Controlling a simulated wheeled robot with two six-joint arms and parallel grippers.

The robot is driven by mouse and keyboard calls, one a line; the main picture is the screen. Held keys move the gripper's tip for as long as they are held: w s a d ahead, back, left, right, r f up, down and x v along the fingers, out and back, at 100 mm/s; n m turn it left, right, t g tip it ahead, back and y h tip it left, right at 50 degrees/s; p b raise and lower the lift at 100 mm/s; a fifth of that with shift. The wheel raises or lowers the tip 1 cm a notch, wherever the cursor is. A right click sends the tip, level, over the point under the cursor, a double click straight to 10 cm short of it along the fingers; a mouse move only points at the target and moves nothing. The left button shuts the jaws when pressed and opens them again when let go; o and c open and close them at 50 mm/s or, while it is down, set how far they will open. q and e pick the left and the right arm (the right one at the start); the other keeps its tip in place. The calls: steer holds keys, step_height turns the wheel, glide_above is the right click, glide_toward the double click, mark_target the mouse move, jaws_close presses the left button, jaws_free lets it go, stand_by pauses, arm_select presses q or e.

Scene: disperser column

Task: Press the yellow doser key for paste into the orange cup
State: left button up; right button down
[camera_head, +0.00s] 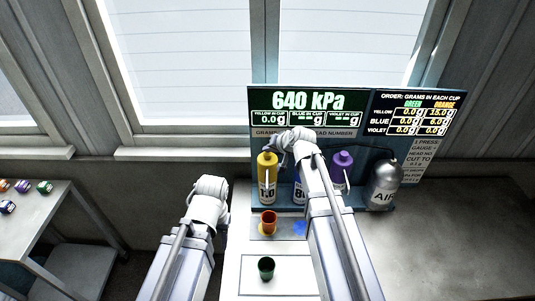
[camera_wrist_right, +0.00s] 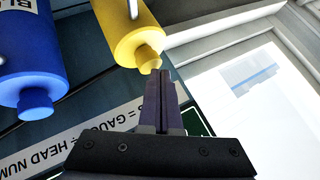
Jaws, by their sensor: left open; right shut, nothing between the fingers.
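The yellow doser (camera_head: 267,182) stands at the left of the row behind the cups. The orange cup (camera_head: 268,221) stands upright on a grey plate in front of it. My right gripper (camera_head: 279,148) is at the yellow doser's top, its fingers hard to make out in the head view. In the right wrist view its shut, empty fingers (camera_wrist_right: 161,77) are close to the narrow end of the yellow doser (camera_wrist_right: 136,30); I cannot tell if they touch. My left gripper (camera_head: 211,187) is left of the dosers, away from them, its fingers not clear.
The blue doser (camera_wrist_right: 30,60) is beside the yellow one, mostly behind my right arm in the head view. A violet doser (camera_head: 342,164) and AIR tank (camera_head: 385,184) stand right. A green cup (camera_head: 266,267) is nearer. The display (camera_head: 303,108) reads 640 kPa, yellow 0.0 g.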

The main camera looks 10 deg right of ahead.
mark_target(269, 155)
steer(key=shift+f+b, duration=0.4)
steer(key=shift+f, duration=0.1)
steer(key=shift+r, duration=0.2)
stand_by(0.5)
steer(key=shift+r+p, duration=0.9)
steer(key=shift+p, duration=0.15)
step_height(269, 155, up, 5)
steer(key=p, duration=0.5)
stand_by(0.3)
